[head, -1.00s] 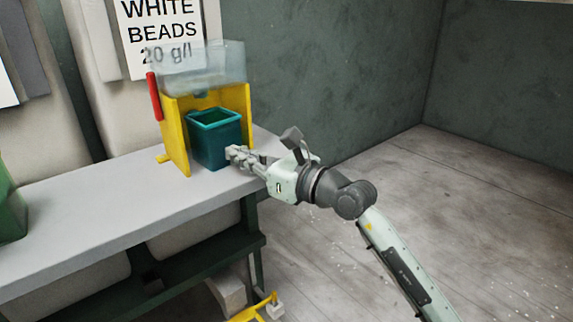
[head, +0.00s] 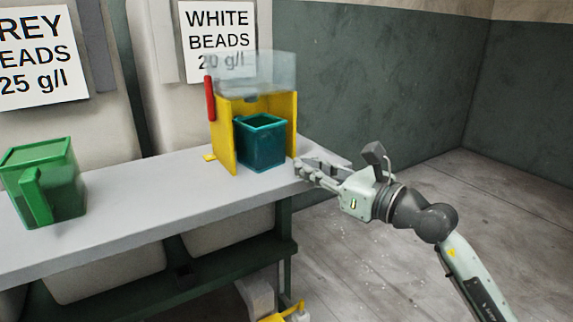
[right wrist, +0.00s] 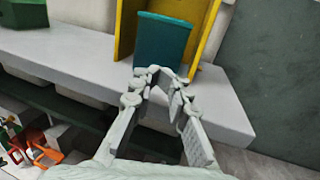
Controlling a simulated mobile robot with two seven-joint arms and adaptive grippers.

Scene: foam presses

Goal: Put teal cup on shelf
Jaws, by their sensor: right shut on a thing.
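The teal cup (head: 261,145) stands upright and open-topped on the grey shelf top (head: 150,195), between the yellow side walls of the bead dispenser (head: 226,140). In the right wrist view the cup (right wrist: 161,40) is just ahead of the fingertips. My right gripper (head: 300,168) is low at the cup's right front side. In the right wrist view its fingers (right wrist: 162,75) come together at the cup's lower edge, shut on it; the exact contact is hard to see. My left gripper is not in view.
A green jug (head: 45,185) with a handle stands on the left of the shelf top. The clear hopper (head: 255,72) sits over the dispenser, with a red lever (head: 210,98) at its left. The shelf top between jug and dispenser is clear.

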